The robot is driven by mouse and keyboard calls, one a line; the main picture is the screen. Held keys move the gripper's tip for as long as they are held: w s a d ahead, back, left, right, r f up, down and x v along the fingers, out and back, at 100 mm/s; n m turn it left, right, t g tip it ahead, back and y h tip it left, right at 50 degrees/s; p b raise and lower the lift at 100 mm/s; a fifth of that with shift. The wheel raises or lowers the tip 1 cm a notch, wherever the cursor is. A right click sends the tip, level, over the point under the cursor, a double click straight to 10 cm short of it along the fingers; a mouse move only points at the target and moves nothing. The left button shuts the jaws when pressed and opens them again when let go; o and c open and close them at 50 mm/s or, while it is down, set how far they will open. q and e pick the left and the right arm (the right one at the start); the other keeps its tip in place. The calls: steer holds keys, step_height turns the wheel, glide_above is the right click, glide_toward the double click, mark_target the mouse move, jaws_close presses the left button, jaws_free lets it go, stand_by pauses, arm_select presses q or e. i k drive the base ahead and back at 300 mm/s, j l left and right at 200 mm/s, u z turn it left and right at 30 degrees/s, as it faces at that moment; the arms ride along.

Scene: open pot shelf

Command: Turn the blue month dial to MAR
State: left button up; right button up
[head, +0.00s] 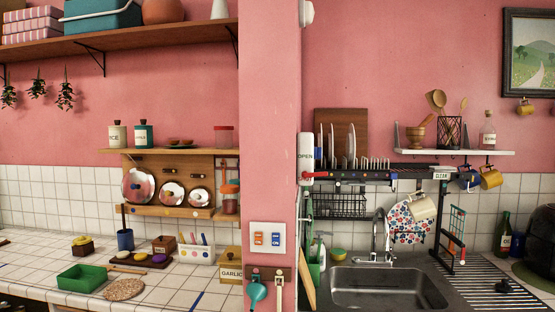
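I cannot make out a blue month dial or any MAR lettering in the head view. None of these reads as a month dial. Neither of my grippers is in view.
A tiled counter (40,290) on the left holds a green tray (82,279), a round woven mat (124,289) and a garlic box (231,266). A pink pillar (270,120) divides it from the sink (385,288). A dish rack (380,176) stands over the sink.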

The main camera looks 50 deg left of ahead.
mark_target(317, 151)
steer(key=u, duration=1.4)
steer(key=l+u, duration=0.25)
steer(key=l, duration=0.55)
steer(key=l+u, duration=0.25)
steer(key=l, duration=0.5)
steer(key=i+l, duration=0.2)
steer(key=l, duration=0.15)
steer(key=i+l, duration=0.2)
steer(key=l, duration=0.2)
steer(key=i+l, duration=0.15)
steer(key=l, duration=0.2)
